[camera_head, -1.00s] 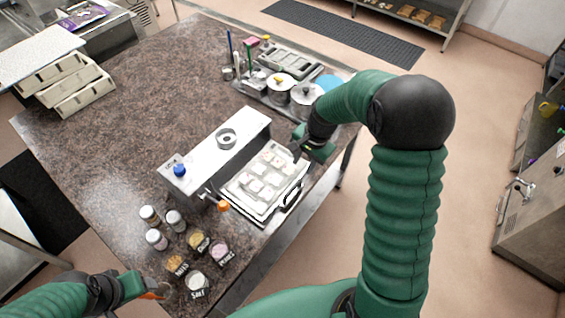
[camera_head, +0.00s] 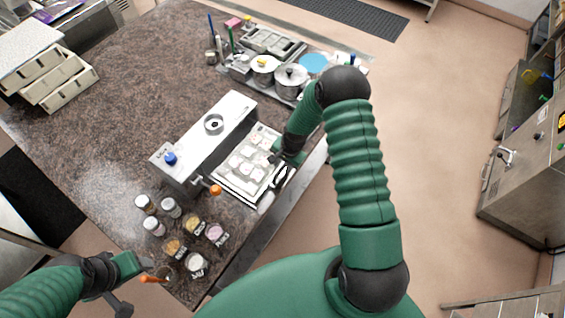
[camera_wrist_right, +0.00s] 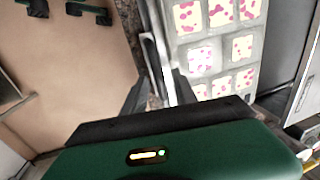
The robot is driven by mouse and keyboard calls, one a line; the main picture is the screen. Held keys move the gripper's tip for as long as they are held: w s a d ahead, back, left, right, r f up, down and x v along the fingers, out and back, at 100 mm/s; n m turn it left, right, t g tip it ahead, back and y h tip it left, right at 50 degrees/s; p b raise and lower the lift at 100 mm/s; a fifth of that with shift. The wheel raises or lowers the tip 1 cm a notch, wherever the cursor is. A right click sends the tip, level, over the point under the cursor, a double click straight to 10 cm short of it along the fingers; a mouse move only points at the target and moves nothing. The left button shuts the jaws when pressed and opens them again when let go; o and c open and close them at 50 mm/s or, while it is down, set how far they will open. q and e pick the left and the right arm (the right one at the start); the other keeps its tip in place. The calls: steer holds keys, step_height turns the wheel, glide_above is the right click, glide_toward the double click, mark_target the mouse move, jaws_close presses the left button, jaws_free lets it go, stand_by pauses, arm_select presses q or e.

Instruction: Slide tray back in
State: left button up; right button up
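The tray (camera_head: 236,183) is a pale, flat tray with several light squares. It sticks out toward the right from beneath a long white-topped unit (camera_head: 228,108) on the counter. My right gripper (camera_head: 283,155) is at the tray's outer side, close to the handle. Its fingers (camera_wrist_right: 160,92) are apart, near that bar; contact is unclear. My left gripper (camera_head: 146,270) is at the counter's front edge, beside an orange-tipped item; its fingers are unclear.
Several small jars (camera_head: 193,224) stand in front of the unit. Pots (camera_head: 290,77) stand on a metal tray behind. The brown counter left of the unit is largely clear.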

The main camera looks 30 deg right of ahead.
steer(key=shift+s+r, duration=0.15)
steer(key=shift+s, duration=0.2)
steer(key=shift+w+a, duration=0.15)
steer(key=shift+w, duration=0.2)
jaws_close()
steer(key=shift+s, duration=0.1)
stand_by(0.6)
